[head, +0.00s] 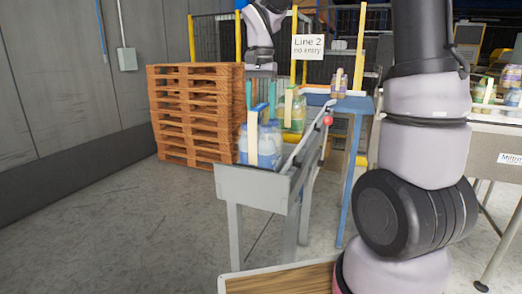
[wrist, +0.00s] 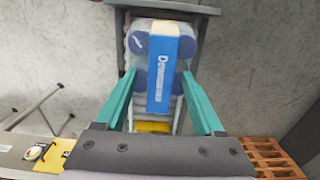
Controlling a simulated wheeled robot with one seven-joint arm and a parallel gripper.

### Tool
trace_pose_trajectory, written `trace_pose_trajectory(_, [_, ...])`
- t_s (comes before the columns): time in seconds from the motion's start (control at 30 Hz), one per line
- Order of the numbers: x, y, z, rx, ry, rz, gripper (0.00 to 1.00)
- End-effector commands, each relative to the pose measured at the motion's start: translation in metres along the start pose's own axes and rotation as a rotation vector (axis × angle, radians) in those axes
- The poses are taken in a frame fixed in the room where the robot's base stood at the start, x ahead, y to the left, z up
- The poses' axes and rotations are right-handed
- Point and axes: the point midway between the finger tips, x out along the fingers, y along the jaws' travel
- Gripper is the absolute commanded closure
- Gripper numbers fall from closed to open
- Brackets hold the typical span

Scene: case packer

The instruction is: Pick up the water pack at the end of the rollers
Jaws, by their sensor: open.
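The water pack (head: 268,150) stands upright at the near end of the roller conveyor (head: 262,186). It is a clear wrapped bundle of bluish bottles with a pale strip down its side and a blue band on top. In the wrist view the water pack (wrist: 172,62) shows from above, its blue lettered band facing me. My gripper (head: 260,105) is open above the pack, pointing down. In the wrist view the teal fingers of my gripper (wrist: 158,74) are spread on either side of the band. I cannot tell whether they touch the pack.
A pack of greenish bottles (head: 298,115) stands farther back on the line, with brown bottles (head: 338,84) beyond. A pallet stack (head: 195,115) stands left of the conveyor. A "Line 2 no entry" sign (head: 308,47) hangs behind. The floor at front left is clear.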

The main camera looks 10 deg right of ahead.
Motion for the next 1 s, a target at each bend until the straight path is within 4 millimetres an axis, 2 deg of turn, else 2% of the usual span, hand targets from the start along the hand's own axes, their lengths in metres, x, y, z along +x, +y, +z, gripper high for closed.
trace_pose_trajectory(0.17, [-0.0001, -0.0001, -0.0002, 0.0, 0.0, 0.0, 0.3])
trace_pose_trajectory(0.3, [-0.0003, 0.0, -0.0002, 0.0, 0.001, 0.0, 0.84])
trace_pose_trajectory(0.33, [-0.0003, 0.0, -0.0002, 0.0, 0.001, 0.0, 0.95])
trace_pose_trajectory(0.37, [-0.0003, 0.0, -0.0002, 0.0, 0.001, 0.0, 1.0])
trace_pose_trajectory(1.0, [-0.0007, -0.0001, -0.0004, 0.0, 0.001, -0.001, 1.0])
